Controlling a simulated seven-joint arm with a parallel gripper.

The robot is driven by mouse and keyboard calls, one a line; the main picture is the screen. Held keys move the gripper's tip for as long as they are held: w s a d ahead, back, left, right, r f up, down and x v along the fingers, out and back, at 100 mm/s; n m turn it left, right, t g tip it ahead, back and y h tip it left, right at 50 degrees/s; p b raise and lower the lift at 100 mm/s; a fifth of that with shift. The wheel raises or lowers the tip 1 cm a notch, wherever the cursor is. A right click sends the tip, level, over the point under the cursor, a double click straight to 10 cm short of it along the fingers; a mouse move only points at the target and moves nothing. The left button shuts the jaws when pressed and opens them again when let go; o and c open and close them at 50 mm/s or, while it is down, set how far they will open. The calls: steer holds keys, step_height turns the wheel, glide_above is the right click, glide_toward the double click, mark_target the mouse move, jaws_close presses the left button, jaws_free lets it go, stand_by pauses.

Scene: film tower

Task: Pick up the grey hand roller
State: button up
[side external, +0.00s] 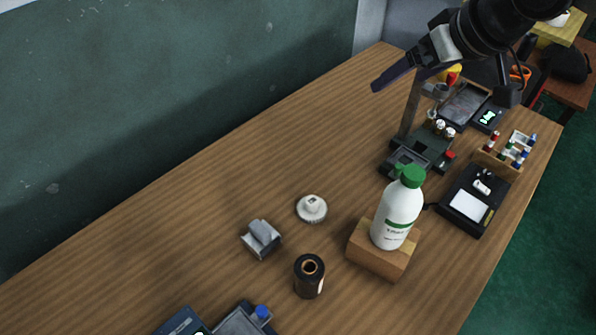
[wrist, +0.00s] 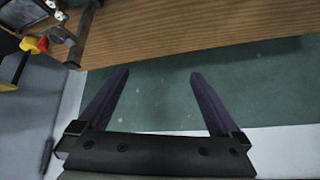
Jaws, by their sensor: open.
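A small grey object with a slanted grey top (side external: 262,238), which looks like the hand roller, sits on the wooden table (side external: 190,240) left of centre in the side view. Its fine shape is hard to make out. My gripper (side external: 441,97) is open and empty, high above the far end of the table, well away from the grey object. In the wrist view my gripper (wrist: 160,74) shows two spread dark fingers with nothing between them. The grey object is not seen in the wrist view.
A white bottle with a green cap (side external: 398,208) stands on a wooden block (side external: 378,259). A dark column stand (side external: 410,110) is below my gripper. The table's left part is clear.

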steer(key=s+a+f+n+g, duration=0.2)
steer(key=s+a+f+n, duration=0.15)
steer(key=a+f, duration=1)
steer(key=g, duration=0.1)
glide_toward(262, 231)
steer(key=shift+n, duration=0.45)
steer(key=x, duration=0.6)
steer(key=shift+w+d, duration=0.1)
steer(key=shift+w, duration=0.05)
steer(key=shift+x, duration=3.25)
steer(key=c, duration=1.2)
steer(key=shift+c, duration=0.6)
steer(key=shift+r, duration=0.1)
